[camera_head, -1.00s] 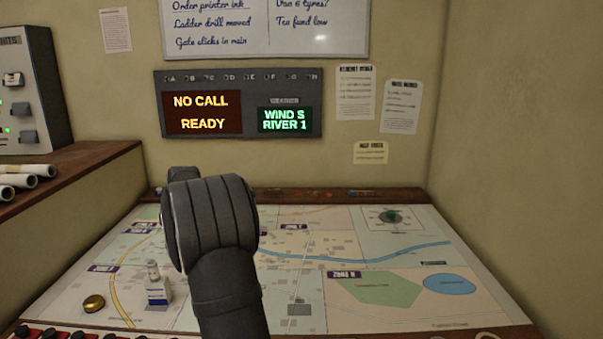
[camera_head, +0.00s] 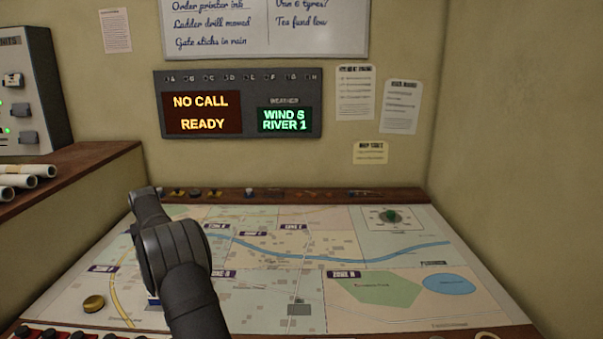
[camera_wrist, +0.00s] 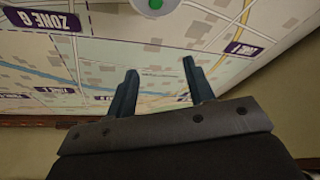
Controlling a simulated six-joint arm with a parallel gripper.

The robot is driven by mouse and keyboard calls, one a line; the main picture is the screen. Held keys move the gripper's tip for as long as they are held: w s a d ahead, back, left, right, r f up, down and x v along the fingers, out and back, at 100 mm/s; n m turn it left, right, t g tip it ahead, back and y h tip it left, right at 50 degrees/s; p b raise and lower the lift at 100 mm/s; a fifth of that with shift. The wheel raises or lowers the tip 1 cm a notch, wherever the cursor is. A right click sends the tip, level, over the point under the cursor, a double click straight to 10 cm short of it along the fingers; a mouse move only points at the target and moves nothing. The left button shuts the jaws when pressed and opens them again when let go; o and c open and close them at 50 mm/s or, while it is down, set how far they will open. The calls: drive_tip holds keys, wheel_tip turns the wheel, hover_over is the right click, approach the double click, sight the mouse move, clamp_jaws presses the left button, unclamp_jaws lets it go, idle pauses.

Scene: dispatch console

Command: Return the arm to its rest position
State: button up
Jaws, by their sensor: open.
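My gripper (camera_wrist: 160,72) is open and empty in the wrist view, its two dark fingers apart above the map. In the head view my arm reaches up from the bottom edge over the left part of the map table (camera_head: 330,260). Its dark links hide the fingers there. The arm also covers most of a small white-and-blue object on the map; only a sliver of it shows.
A brass button (camera_head: 94,303) lies on the map at front left. Several small pieces line the back ledge (camera_head: 300,194). Paper rolls (camera_head: 28,175) lie on the left shelf.

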drive_tip(key=s+a+f, duration=0.1)
drive_tip(key=a+f, duration=0.4)
drive_tip(key=a, duration=0.3)
drive_tip(key=shift+r, duration=0.15)
drive_tip(key=s+d+r+n, duration=0.1)
drive_tip(key=d+r, duration=0.4)
drive_tip(key=d, duration=0.2)
drive_tip(key=s+d+r, duration=0.1)
drive_tip(key=d+r, duration=0.4)
drive_tip(key=d, duration=0.3)
drive_tip(key=shift+d+n+y, duration=0.3)
drive_tip(key=shift+n, duration=0.1)
drive_tip(key=shift+f, duration=0.1)
